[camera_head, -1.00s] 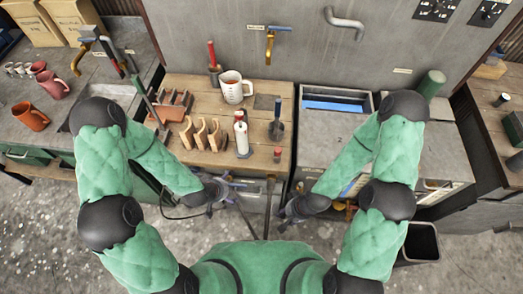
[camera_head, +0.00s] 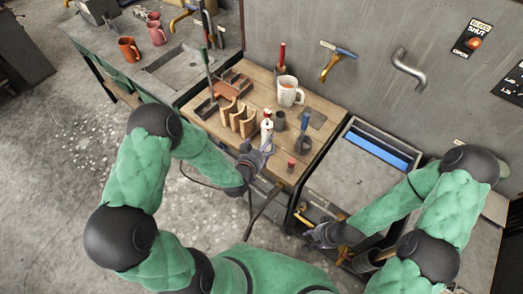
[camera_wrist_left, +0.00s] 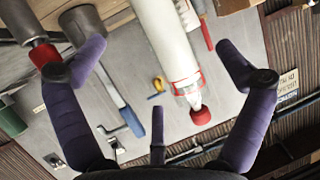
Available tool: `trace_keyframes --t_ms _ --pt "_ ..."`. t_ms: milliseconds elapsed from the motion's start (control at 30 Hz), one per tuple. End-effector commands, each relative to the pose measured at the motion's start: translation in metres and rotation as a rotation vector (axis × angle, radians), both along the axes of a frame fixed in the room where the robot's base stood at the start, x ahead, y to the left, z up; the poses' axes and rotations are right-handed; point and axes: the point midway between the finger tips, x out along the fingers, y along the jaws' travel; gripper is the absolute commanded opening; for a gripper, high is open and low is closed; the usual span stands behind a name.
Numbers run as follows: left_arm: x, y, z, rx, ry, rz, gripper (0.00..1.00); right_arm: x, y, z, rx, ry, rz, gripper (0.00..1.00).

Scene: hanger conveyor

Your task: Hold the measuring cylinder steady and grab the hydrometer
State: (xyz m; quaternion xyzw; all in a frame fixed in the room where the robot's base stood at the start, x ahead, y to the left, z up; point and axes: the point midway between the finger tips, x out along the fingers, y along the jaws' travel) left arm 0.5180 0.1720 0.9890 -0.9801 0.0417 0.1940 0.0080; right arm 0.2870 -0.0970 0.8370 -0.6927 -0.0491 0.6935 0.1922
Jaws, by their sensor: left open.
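The measuring cylinder (camera_head: 266,133) stands upright on the wooden bench top, pale with a red tip above it. In the left wrist view the white cylinder (camera_wrist_left: 160,35) appears upside down, with a red band at its mouth. A thin stem with a red tip (camera_wrist_left: 201,115), apparently the hydrometer, sticks out of its mouth. My left gripper (camera_head: 256,157) is open just in front of the cylinder. In the left wrist view its spread purple fingers (camera_wrist_left: 163,75) flank the cylinder without visible contact. My right gripper (camera_head: 322,236) hangs empty, low by the cabinet front; its finger opening is unclear.
Wooden racks (camera_head: 238,118), a white mug (camera_head: 289,91), a dark cup (camera_head: 279,121), a blue-handled tool (camera_head: 303,138) and a small red-topped piece (camera_head: 291,165) stand close around. Floor at left is clear.

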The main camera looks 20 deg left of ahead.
Motion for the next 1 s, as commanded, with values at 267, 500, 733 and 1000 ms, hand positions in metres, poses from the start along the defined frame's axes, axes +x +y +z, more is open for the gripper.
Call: trace_keyframes --t_ms 267,500,733,1000 --pt "0.043 -0.005 -0.019 -0.001 0.001 -0.003 1.0 0.0 0.0 -0.003 0.0 0.0 -0.001 0.4" --pt "0.069 -0.007 -0.03 -0.001 0.003 -0.002 1.0 0.0 0.0 -0.005 0.0 0.0 -0.001 0.4" --pt "0.077 -0.008 -0.033 -0.002 0.002 -0.001 1.0 0.0 0.0 -0.005 0.0 0.0 -0.001 0.4" --pt "0.077 -0.008 -0.033 -0.002 0.002 -0.001 0.86 0.0 0.0 -0.005 0.0 0.0 -0.001 0.4"
